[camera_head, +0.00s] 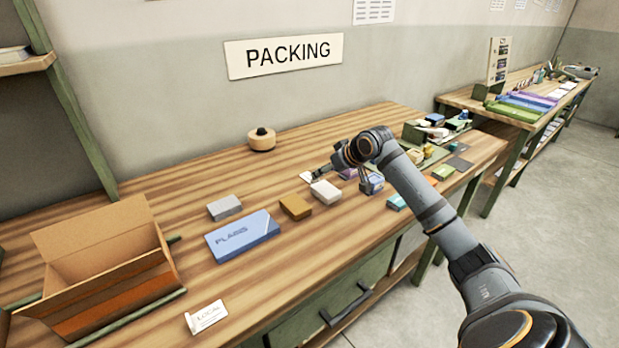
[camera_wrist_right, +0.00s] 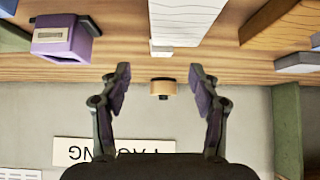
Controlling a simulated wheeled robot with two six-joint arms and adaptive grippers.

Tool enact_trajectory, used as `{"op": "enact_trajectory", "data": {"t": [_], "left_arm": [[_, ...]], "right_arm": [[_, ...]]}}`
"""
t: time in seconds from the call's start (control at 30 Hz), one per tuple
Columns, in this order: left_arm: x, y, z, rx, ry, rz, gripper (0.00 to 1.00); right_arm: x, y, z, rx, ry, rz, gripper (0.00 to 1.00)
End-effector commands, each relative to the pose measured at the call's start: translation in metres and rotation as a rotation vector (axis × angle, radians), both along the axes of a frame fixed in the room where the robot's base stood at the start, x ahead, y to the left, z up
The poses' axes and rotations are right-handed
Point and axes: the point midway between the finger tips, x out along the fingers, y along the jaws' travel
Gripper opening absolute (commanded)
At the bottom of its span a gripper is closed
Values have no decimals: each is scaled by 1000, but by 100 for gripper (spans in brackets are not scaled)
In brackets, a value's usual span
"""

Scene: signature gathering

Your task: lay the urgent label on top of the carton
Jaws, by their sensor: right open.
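An open brown cardboard carton (camera_head: 150,262) stands at the left of the bench with its flaps up. A white card (camera_head: 206,316) reading "LOCAL" lies near the bench's front edge. A small pale piece (camera_head: 306,177) lies by my right gripper's tip; its text cannot be read, so I cannot tell if it is the urgent label. My right gripper (camera_head: 320,175) is low over the middle of the bench. In the right wrist view, the right gripper (camera_wrist_right: 160,80) is open, with nothing between its fingers. My left gripper is not in view.
A white box (camera_head: 325,192), a brown box (camera_head: 295,207), a grey box (camera_head: 224,207) and a blue "FLAGS" box (camera_head: 242,236) lie between carton and gripper. A purple box (camera_wrist_right: 62,40) shows in the wrist view.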

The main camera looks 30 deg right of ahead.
Motion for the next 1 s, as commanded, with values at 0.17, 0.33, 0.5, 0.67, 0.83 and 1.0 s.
{"op": "enact_trajectory", "data": {"t": [0.17, 0.33, 0.5, 0.67, 0.83, 1.0], "left_arm": [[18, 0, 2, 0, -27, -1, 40], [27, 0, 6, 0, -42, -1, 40], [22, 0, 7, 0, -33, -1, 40], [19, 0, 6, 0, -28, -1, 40], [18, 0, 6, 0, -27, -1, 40], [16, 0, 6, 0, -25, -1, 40]], "right_arm": [[7, 1, -7, -1, 1, 1, 62], [16, 5, -19, 5, 2, 1, 62], [35, 7, -41, 4, 0, 0, 62], [41, 7, -48, -1, 2, 1, 62], [40, 6, -48, -2, 2, 1, 60], [40, 6, -48, -2, 2, 0, 36]]}}
